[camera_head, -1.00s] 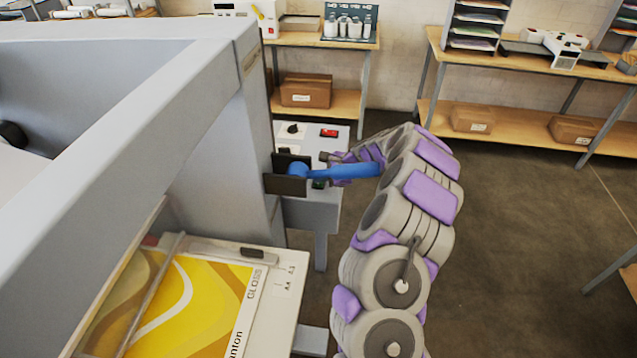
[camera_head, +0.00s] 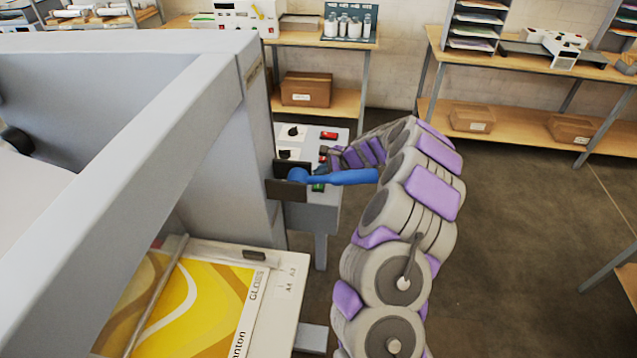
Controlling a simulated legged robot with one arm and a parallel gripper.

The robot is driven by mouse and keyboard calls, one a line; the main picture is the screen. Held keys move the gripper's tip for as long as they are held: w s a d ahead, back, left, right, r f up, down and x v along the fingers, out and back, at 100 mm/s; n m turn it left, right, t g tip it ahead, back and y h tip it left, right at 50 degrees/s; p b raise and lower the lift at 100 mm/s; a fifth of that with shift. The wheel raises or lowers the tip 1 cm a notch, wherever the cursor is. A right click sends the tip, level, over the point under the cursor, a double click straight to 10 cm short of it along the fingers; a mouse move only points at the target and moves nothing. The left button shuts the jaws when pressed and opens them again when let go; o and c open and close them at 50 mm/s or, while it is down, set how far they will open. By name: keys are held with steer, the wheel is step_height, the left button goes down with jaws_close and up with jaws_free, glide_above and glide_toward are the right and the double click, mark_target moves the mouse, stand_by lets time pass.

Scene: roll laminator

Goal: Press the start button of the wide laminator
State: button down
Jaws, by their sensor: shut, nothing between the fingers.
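The wide laminator (camera_head: 215,150) is the large grey machine filling the left side. Its control panel (camera_head: 312,140) sticks out at its right side, with black knobs, red parts and a green button (camera_head: 318,188). The green button shows just below a blue lever (camera_head: 345,177) and is partly covered by it. My gripper (camera_head: 322,169) is shut and empty. Its dark tips are over the panel, just behind the blue lever and close above the green button in the picture. I cannot tell whether they touch anything.
The blue lever with its dark plate (camera_head: 290,180) stands in front of the panel. A feed table (camera_head: 285,300) with a yellow print lies at the lower left. Benches (camera_head: 520,70) line the back wall.

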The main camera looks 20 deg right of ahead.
steer(key=shift+r+p, duration=0.8)
steer(key=shift+r, duration=0.6)
